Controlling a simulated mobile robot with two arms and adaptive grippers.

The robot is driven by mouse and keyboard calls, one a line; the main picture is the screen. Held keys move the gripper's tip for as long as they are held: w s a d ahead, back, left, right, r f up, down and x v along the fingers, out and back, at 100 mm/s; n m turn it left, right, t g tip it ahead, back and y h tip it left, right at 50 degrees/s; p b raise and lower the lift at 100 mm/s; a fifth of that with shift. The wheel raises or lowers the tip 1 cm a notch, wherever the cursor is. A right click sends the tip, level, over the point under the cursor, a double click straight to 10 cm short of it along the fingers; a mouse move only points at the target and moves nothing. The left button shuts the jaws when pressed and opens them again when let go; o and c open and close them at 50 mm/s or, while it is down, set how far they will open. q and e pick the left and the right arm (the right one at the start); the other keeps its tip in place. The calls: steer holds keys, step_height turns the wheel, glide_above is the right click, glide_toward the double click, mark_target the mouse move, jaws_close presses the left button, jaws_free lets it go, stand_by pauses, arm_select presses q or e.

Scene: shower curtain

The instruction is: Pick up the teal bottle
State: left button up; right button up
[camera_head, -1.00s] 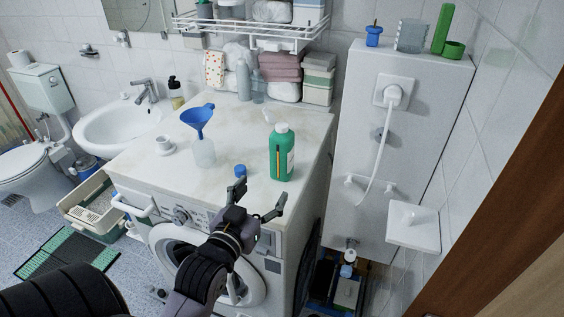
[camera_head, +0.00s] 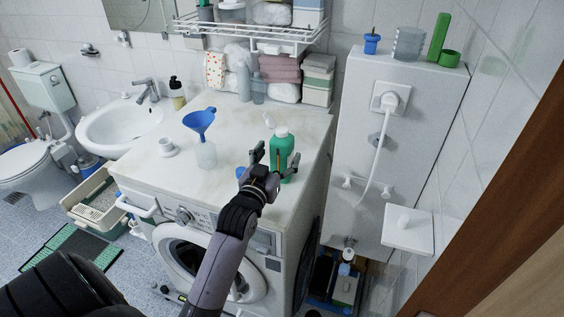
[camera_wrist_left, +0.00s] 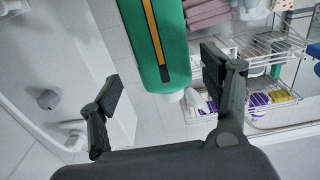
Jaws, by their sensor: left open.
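The teal bottle (camera_head: 282,146) with a white cap stands upright on the washing machine top (camera_head: 228,139), near its right side. My left gripper (camera_head: 274,160) is open and empty in front of it, its fingers spread either side of the bottle in the head view and hiding its lower part. In the left wrist view the bottle (camera_wrist_left: 155,40) fills the top middle, with a dark label and a yellow stripe. There the bottle lies across the gap between the open fingers (camera_wrist_left: 160,93). I see no clear contact. My right gripper is not in view.
A small blue cap (camera_head: 241,172) is partly behind my gripper. A white rack (camera_head: 250,30) hangs behind.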

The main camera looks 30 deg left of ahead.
arm_select(q)
steer(key=shift+a+f+p+x, duration=0.1)
steer(key=shift+p+x, duration=0.25)
steer(key=shift+x, duration=0.85)
steer(key=shift+a+f+p+x, duration=0.15)
steer(key=shift+p+x, duration=0.15)
steer(key=shift+x, duration=0.9)
steer(key=shift+s+d, duration=0.1)
steer(key=shift+s, duration=0.05)
steer(key=shift+c, duration=0.2)
jaws_close()
steer(key=shift+r, duration=0.1)
